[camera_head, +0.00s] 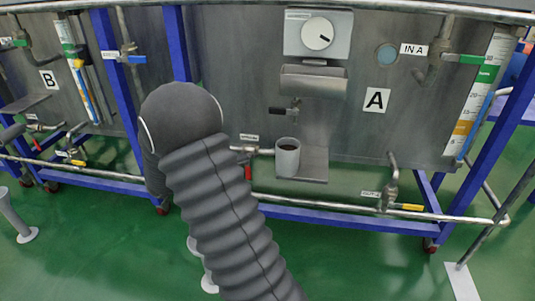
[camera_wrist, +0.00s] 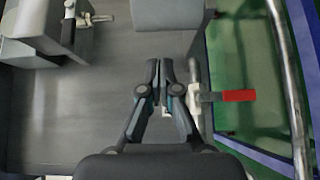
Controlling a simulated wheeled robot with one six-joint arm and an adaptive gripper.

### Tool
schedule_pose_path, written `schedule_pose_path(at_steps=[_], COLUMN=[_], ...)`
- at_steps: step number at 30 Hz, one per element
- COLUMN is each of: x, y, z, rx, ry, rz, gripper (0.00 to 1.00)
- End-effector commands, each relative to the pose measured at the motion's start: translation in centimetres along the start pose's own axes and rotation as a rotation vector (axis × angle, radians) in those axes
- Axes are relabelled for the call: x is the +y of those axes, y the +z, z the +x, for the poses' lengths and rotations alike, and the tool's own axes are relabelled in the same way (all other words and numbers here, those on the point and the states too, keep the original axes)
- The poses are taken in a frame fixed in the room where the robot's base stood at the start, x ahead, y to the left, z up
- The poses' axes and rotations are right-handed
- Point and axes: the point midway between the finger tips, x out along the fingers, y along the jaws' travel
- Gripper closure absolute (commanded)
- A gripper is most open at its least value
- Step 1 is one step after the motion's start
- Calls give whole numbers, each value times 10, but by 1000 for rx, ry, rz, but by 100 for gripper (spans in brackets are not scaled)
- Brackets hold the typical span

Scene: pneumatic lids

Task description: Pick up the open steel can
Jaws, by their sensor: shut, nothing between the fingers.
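The open steel can (camera_head: 287,160) is a grey cylinder with a dark inside. It stands upright on a small metal shelf (camera_head: 314,166) under the front of tank A in the head view. A grey shape cut off by the top edge of the wrist view (camera_wrist: 166,12) appears to be the can's side. My gripper (camera_wrist: 161,68) is shut and empty in the wrist view, pointing up the picture with a gap between its tips and that shape. In the head view my gripper is hidden behind my arm.
A red-handled valve (camera_head: 248,172) sits left of the can; it shows right of my fingers in the wrist view (camera_wrist: 238,96). A black-handled valve (camera_head: 283,111) is above the can. A horizontal rail (camera_head: 340,206) runs below the shelf. Green floor (camera_head: 350,260) is clear in front.

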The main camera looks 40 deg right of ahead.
Motion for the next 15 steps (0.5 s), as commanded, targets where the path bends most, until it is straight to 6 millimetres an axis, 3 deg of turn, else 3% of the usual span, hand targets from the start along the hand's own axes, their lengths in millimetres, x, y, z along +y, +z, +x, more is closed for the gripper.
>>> schedule_pose_path(at_steps=[7,15], x=[-3,-2], y=[-6,-6], z=[14,60], rx=[9,7], ry=[27,26], rz=[6,6], gripper=[100,100])
